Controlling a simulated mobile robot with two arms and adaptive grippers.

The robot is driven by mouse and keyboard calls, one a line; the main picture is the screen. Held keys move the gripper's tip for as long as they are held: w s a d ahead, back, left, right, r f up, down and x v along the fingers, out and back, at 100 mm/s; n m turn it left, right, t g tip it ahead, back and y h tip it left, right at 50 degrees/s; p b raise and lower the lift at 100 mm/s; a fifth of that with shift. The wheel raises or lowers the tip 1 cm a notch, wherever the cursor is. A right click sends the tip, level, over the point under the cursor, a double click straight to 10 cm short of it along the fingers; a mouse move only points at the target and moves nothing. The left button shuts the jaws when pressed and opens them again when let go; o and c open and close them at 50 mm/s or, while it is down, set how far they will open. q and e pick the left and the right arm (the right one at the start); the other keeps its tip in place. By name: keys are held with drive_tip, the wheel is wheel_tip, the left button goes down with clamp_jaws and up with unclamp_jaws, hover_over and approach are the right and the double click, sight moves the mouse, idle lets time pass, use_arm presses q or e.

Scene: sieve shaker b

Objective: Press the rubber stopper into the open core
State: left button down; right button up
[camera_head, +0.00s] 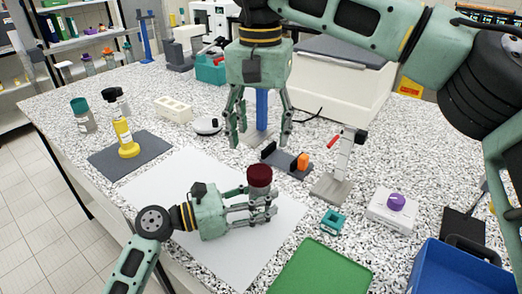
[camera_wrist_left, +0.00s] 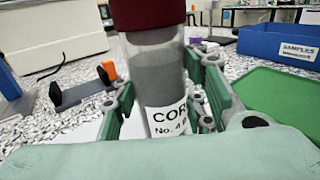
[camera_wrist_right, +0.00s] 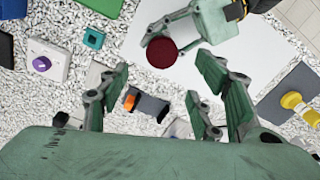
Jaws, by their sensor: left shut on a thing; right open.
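The core is a clear tube (camera_wrist_left: 160,75) with grey fill and a white label reading "COR". It stands upright in my left gripper (camera_head: 263,208), which is shut on it above the white sheet (camera_head: 180,185). The dark red rubber stopper (camera_head: 259,177) sits on the tube's top end. It also shows in the left wrist view (camera_wrist_left: 148,14) and from above in the right wrist view (camera_wrist_right: 162,49). How deep it sits cannot be told. My right gripper (camera_head: 258,130) is open and empty, pointing down behind the core, apart from it.
A dark holder with an orange block (camera_head: 303,161) lies behind the core. A small teal block (camera_head: 333,222), a white box with a purple knob (camera_head: 396,202), a green mat (camera_head: 320,272) and a blue bin (camera_head: 455,275) are to the right.

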idle(0.3)
use_arm(q)
drive_tip(key=c, duration=1)
unclamp_jaws()
drive_tip(key=v, duration=1.2)
